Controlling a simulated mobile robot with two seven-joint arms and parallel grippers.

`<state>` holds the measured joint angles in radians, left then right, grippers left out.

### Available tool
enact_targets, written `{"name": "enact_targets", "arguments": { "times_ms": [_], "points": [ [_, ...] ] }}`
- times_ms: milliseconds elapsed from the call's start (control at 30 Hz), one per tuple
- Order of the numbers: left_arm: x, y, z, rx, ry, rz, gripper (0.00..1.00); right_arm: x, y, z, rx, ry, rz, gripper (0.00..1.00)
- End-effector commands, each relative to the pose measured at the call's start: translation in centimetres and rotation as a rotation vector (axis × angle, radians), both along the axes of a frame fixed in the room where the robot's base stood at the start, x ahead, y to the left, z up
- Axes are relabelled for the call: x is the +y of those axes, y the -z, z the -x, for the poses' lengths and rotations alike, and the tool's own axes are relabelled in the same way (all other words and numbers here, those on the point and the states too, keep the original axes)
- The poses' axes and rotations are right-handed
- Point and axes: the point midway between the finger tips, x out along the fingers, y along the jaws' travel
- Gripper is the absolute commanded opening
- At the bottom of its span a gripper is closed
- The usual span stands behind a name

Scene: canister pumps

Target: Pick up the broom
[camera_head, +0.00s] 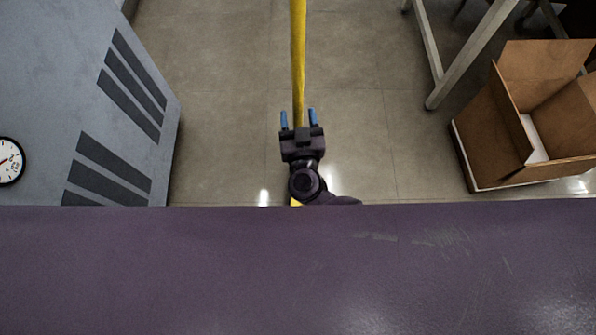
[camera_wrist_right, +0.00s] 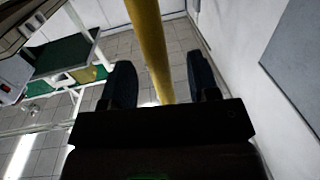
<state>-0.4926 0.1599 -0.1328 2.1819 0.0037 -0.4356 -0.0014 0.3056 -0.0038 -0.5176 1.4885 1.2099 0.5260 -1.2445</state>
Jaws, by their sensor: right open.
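The broom shows as a long yellow handle (camera_head: 298,50) running from the top of the head view down to my right gripper (camera_head: 299,119). A small yellow piece also shows just below the gripper's wrist, at the purple edge. The gripper's two blue-tipped fingers are open, one on each side of the handle. In the right wrist view the yellow handle (camera_wrist_right: 150,45) passes between the dark fingers of the right gripper (camera_wrist_right: 160,85), with gaps on both sides. I cannot tell how deep it sits between them. The broom's head is hidden or out of view. My left gripper is not in view.
A grey cabinet (camera_head: 85,60) with dark vents and a round gauge (camera_head: 10,161) stands at the left. An open cardboard box (camera_head: 515,140) and a metal table leg (camera_head: 470,55) are at the right. The tiled floor (camera_head: 220,90) around the handle is clear.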

Motion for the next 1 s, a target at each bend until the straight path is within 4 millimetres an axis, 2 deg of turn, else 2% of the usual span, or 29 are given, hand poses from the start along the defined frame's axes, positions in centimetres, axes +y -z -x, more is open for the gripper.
{"name": "enact_targets", "arguments": {
  "times_ms": [200, 333, 667, 767, 1000],
  "points": [
    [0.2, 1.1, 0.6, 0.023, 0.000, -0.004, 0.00, 0.0, 0.5, -2.7, 0.004, -0.001, 0.000, 0.55],
    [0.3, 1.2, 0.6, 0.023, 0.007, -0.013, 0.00, 0.2, 0.3, -3.9, 0.002, 0.000, 0.000, 0.55],
    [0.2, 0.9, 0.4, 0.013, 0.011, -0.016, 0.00, 0.2, 0.1, -4.5, 0.000, 0.000, 0.001, 0.55],
    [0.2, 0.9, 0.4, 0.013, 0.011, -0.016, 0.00, 0.2, 0.1, -4.5, 0.000, 0.000, 0.001, 0.43],
    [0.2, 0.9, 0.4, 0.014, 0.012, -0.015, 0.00, 0.2, 0.1, -4.5, 0.000, 0.000, 0.001, 0.06]
  ]
}}
